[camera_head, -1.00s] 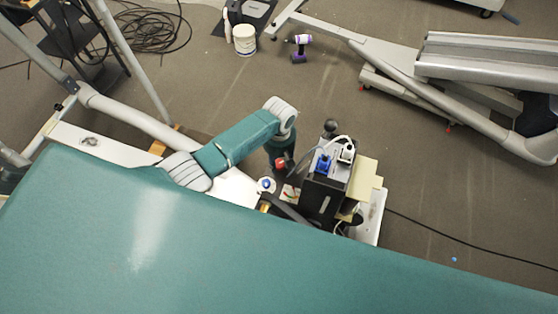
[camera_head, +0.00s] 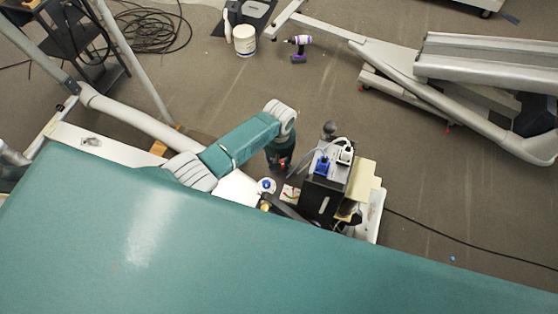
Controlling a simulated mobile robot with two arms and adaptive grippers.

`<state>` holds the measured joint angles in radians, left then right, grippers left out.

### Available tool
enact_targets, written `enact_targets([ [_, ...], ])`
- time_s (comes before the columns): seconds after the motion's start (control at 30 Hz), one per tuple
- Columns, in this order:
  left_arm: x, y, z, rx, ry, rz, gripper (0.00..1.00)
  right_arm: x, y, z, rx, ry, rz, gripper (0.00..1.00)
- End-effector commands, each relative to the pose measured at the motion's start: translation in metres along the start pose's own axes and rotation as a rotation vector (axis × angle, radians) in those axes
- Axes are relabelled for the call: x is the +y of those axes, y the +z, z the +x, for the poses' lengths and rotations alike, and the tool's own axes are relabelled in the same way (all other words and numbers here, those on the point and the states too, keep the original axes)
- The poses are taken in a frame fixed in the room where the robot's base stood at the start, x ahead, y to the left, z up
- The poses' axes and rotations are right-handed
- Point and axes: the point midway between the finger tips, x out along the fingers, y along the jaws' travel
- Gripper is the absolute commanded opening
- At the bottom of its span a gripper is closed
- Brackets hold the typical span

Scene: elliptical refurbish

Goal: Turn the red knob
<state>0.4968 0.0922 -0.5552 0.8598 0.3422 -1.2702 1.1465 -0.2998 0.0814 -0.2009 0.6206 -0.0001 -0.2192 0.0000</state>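My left arm, teal with grey joints, comes in from the left and bends down toward the floor. Its dark gripper (camera_head: 284,167) is at the lower end, left of a black box, small and partly hidden by the wrist. I cannot make out its fingers or whether it is open or shut. A small red patch (camera_head: 280,163) shows right at the gripper; most of it is covered, and I cannot tell whether it is the knob or whether the gripper touches it. My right gripper is not in view.
The black box (camera_head: 322,198) bears a blue plug (camera_head: 322,165) and a white plug (camera_head: 345,155). A small white round part with a blue centre (camera_head: 266,185) lies left of it. A purple drill (camera_head: 299,48) and white bucket (camera_head: 244,40) stand behind on open floor.

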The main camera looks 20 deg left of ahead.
Motion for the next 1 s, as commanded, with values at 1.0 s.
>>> enact_targets([
  [1.0, 0.0009, -0.0011, -0.0009, 0.003, 0.001, 0.395, 0.06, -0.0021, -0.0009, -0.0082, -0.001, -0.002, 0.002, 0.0],
])
